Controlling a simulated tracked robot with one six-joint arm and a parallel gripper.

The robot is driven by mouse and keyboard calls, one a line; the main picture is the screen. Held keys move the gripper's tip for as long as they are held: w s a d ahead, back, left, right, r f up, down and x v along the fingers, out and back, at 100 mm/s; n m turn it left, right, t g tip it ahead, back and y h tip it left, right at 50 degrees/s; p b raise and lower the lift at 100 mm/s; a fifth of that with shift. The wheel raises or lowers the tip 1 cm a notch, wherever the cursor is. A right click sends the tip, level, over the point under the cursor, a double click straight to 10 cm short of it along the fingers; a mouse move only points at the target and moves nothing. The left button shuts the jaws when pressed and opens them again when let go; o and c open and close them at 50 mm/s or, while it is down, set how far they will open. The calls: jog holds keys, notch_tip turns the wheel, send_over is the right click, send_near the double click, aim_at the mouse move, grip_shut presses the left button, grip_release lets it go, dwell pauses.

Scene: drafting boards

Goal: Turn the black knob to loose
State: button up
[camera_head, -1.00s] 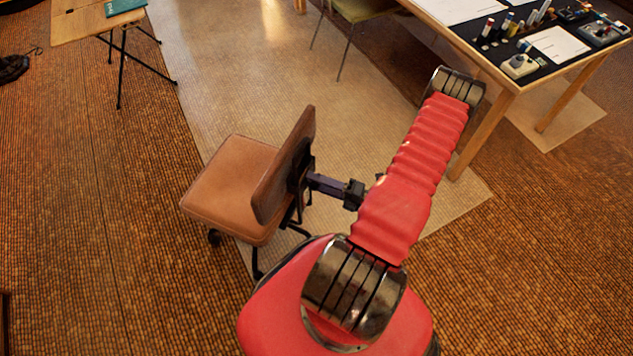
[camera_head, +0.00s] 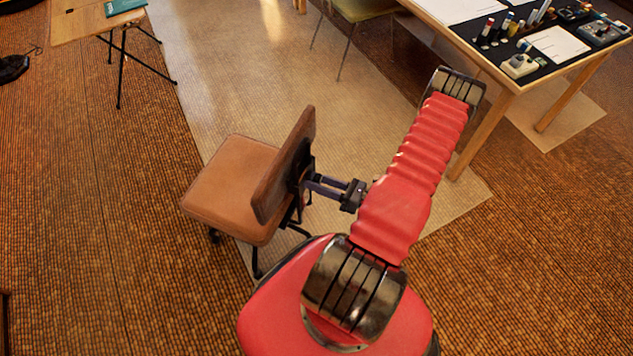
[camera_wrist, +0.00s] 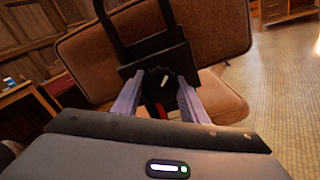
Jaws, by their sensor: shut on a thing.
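The brown office chair (camera_head: 225,175) stands left of my arm, its backrest (camera_head: 290,165) toward me. A black bracket runs down the back of the backrest. In the wrist view the black knob (camera_wrist: 158,80) sits at the lower end of the black bracket plate (camera_wrist: 155,55), with a small tilted white mark on its face. My gripper (camera_head: 310,184) reaches the bracket from the right. In the wrist view its two pale purple fingers (camera_wrist: 159,98) are shut on the knob, one on each side. In the head view the knob cannot be told from the dark bracket.
A drafting table (camera_head: 515,87) with a black mat, paper and small tools stands at the upper right. A green chair (camera_head: 362,10) is at the top. A small wooden desk (camera_head: 85,22) is at the upper left. The floor left of the chair is clear.

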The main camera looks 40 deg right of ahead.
jog(key=shift+d+n, duration=0.1)
jog(key=shift+n, duration=1.2)
jog(key=o, duration=1)
jog(key=shift+o, duration=0.2)
jog(key=shift+s, duration=0.15)
jog(key=v, duration=1.3)
jog(key=shift+s, duration=0.25)
jog(key=shift+d+f, duration=0.1)
jog(key=shift+f, duration=0.05)
